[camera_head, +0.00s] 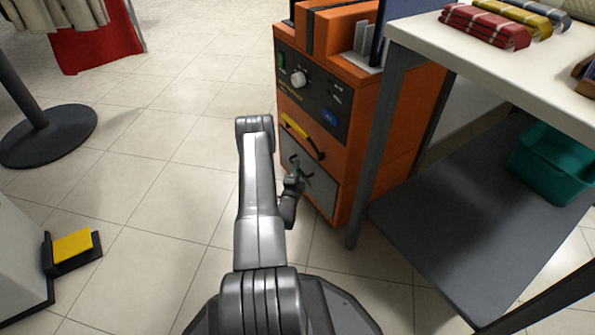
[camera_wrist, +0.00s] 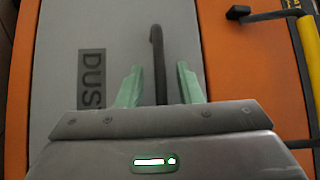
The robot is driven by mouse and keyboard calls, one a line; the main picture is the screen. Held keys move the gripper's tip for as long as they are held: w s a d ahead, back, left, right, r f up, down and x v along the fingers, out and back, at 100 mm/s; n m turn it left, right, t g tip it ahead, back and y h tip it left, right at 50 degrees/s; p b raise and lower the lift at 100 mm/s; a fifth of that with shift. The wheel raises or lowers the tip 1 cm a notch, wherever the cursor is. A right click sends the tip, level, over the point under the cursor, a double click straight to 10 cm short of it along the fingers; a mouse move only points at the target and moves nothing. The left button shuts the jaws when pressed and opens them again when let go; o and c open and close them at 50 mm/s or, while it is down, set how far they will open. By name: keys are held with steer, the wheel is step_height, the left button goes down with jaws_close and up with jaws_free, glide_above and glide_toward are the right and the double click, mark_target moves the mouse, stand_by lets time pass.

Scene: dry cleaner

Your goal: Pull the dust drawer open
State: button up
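The dust drawer (camera_head: 321,187) is the grey front panel low on the orange machine, and it looks flush with the body. In the wrist view its grey front (camera_wrist: 195,50) carries a "DUST" label (camera_wrist: 92,78) and a dark bar handle (camera_wrist: 157,45). My gripper (camera_wrist: 159,80) has its two pale green fingers open, one on each side of the handle, with gaps visible on both sides. Whether the fingertips reach past the bar in depth cannot be told. In the head view my gripper (camera_head: 295,172) is at the drawer front, partly hidden by my arm.
The orange machine (camera_head: 352,165) has a control panel and a yellow handle (camera_head: 295,125) above the drawer. A table (camera_head: 425,35) with folded cloths and a lower shelf holding a teal bin (camera_head: 550,165) stands close on the right.

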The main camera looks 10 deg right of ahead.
steer(key=shift+w+d+r, duration=0.1)
steer(key=shift+w+d, duration=0.15)
steer(key=shift+w, duration=0.35)
jaws_close()
steer(key=shift+a, duration=0.1)
